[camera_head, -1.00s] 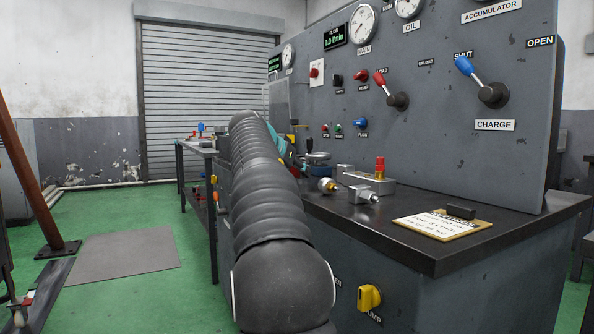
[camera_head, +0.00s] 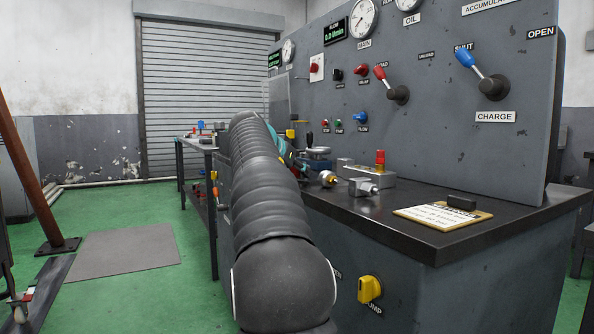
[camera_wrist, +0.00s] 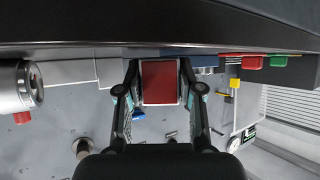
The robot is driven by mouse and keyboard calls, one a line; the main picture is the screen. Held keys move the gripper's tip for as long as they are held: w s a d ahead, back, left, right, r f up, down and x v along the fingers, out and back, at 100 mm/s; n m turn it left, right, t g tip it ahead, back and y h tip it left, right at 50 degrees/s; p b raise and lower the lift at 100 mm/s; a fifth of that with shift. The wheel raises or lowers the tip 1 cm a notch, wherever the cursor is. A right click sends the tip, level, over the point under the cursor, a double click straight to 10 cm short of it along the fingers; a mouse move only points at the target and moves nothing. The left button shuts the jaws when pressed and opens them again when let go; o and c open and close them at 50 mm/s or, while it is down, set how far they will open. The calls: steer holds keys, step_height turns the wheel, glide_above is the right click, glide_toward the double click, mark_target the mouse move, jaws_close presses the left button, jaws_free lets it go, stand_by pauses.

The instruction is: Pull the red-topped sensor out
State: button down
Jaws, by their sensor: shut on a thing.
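My gripper (camera_wrist: 160,92) is shut on a red square block, which looks like the top of the red-topped sensor (camera_wrist: 160,82). One finger is on each side of it in the wrist view. The sensor's lower part is hidden, so I cannot tell whether it is still seated. In the head view my own arm hides the gripper and the held thing. Another red-topped brass fitting (camera_head: 380,158) stands upright on a grey metal block at the back of the bench.
The dark bench top (camera_head: 430,235) carries a brass-ended fitting (camera_head: 328,179), a small metal block (camera_head: 364,187) and a tan clipboard (camera_head: 443,216). The grey panel (camera_head: 440,110) with levers and gauges rises behind. Green floor is open at the left.

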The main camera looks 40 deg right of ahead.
steer(key=shift+f, duration=0.1)
steer(key=c, duration=0.7)
jaws_free()
steer(key=shift+o, duration=0.2)
steer(key=v, duration=1.2)
